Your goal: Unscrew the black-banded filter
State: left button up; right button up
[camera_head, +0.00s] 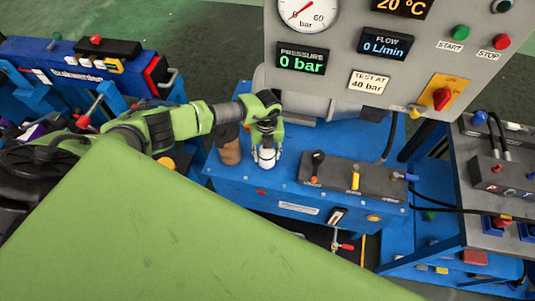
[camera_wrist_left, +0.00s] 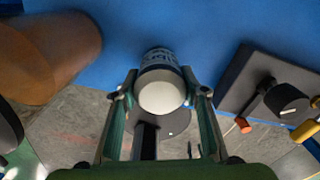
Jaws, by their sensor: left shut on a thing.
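A white cylindrical filter (camera_head: 267,160) stands at the top of the blue bench (camera_head: 250,195), under my left gripper (camera_head: 266,148). In the left wrist view the filter (camera_wrist_left: 161,94) shows a pale rounded end and a dark band with lettering around its body. The left gripper (camera_wrist_left: 160,86) is shut on it, one finger along each side. The fingers partly cover the filter in the head view. I cannot tell whether its far end is still seated in a fitting. My right gripper is not in view.
A brown cylinder (camera_head: 229,150) stands close left of the filter. A grey valve block (camera_head: 350,175) with small levers is to its right. Behind rises a grey panel (camera_head: 345,60) with a gauge and displays reading 0 bar and 0 L/min.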

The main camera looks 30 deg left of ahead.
pick_arm(q)
jog(key=shift+w, duration=0.1)
jog(key=shift+n, duration=0.3)
jog(key=shift+r+n+p, duration=0.25)
jog(key=shift+n+p, duration=0.4)
jog(key=shift+n, duration=0.15)
jog(key=shift+n+p, duration=0.3)
jog(key=shift+n, duration=0.9)
jog(key=shift+f+n, duration=0.15)
jog(key=shift+n, duration=0.35)
jog(key=shift+p, duration=0.35)
